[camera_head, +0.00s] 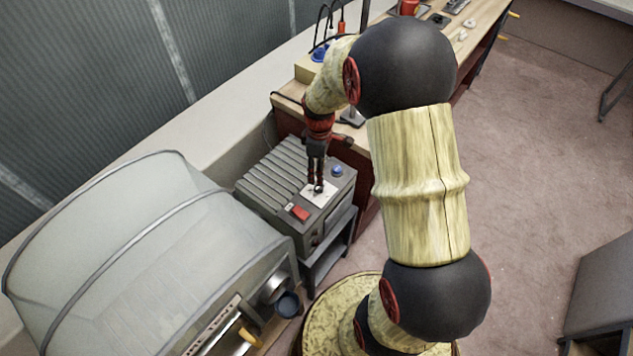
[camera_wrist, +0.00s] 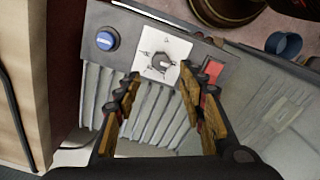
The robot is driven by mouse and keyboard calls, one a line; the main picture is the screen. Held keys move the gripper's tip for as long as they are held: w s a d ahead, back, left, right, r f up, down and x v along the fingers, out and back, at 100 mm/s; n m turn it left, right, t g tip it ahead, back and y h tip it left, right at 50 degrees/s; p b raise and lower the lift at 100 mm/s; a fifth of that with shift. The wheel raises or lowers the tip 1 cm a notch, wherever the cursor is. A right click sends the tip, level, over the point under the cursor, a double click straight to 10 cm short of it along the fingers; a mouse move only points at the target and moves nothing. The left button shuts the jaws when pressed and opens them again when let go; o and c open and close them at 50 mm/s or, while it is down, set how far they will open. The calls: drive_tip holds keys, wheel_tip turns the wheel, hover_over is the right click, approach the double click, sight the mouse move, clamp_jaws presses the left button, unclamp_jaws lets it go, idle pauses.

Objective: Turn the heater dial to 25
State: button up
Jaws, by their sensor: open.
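The heater (camera_head: 270,185) is a grey ribbed box on a small stand. Its ribs also show in the wrist view (camera_wrist: 150,115). Its dial (camera_wrist: 158,62) is a small dark grey knob on a white square plate (camera_wrist: 145,44) with marks too small to read. In the head view the plate (camera_head: 328,198) shows under my gripper (camera_head: 318,186), which points down at the dial. In the wrist view my gripper (camera_wrist: 160,78) is open, its fingertips apart and just short of the dial, one towards each side. I cannot tell whether they touch it.
On the heater's top, a blue button (camera_head: 337,170) and a red switch (camera_head: 300,212) flank the dial plate. A wooden bench (camera_head: 290,92) stands behind. A large grey translucent cover (camera_head: 130,250) is at left, with a blue cup (camera_head: 288,304) near it. Open floor lies right.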

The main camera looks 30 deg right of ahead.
sight(319, 189)
wheel_tip(319, 189, down, 8)
drive_tip(key=shift+r+b, duration=0.25)
drive_tip(key=shift+b, duration=0.65)
drive_tip(key=shift+c, duration=0.2)
clamp_jaws()
